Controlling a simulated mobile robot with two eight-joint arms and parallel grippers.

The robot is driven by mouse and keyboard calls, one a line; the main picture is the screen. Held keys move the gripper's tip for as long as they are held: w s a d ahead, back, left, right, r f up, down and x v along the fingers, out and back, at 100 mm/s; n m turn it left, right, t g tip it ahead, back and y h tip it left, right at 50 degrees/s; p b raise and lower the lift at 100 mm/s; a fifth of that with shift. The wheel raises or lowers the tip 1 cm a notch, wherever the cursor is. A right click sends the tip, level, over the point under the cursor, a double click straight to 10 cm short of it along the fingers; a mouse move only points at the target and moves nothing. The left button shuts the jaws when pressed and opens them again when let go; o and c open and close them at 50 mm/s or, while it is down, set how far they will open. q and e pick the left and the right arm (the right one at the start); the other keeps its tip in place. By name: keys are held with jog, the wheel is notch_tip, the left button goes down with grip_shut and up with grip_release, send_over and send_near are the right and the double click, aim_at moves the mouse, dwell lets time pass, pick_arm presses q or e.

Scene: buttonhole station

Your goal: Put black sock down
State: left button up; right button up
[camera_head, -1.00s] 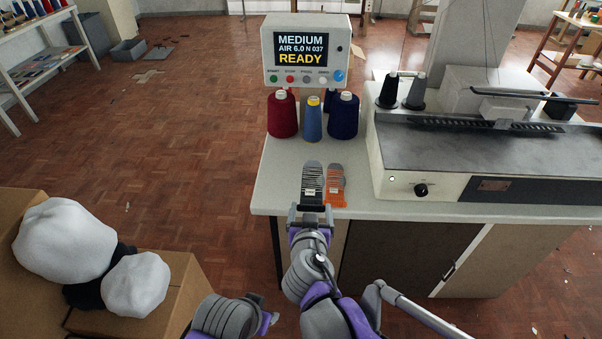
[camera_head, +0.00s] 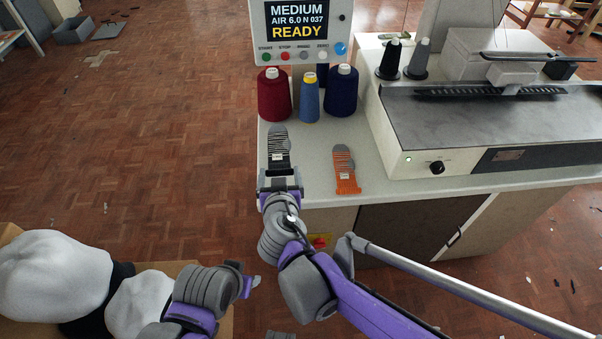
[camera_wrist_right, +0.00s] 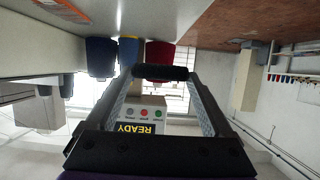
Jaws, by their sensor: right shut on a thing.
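The black sock (camera_head: 278,152), with grey stripes, a grey toe and a small white label, points away from me at the table's front left corner. My right gripper (camera_head: 279,178) is shut on its near end. In the right wrist view the black sock (camera_wrist_right: 162,72) shows edge-on as a dark bar between the fingers. I cannot tell whether it touches the tabletop. An orange sock (camera_head: 344,172) with grey stripes lies flat on the table to its right, apart from it. My left arm shows at the lower left; its gripper (camera_head: 249,286) is unclear.
The white table (camera_head: 318,150) is clear around the orange sock. Red (camera_head: 274,96), blue (camera_head: 309,101) and navy (camera_head: 341,92) yarn cones stand behind, below a control box (camera_head: 298,30) reading READY. A machine (camera_head: 480,125) fills the right. White bundles (camera_head: 50,275) sit on cardboard boxes at the lower left.

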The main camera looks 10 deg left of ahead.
notch_tip(320, 180, down, 5)
jog(key=shift+d+r+b, duration=0.1)
jog(key=shift+b, duration=0.6)
notch_tip(320, 180, down, 4)
jog(key=shift+f+b, duration=0.15)
jog(key=shift+b, duration=0.6)
jog(key=o, duration=1.1)
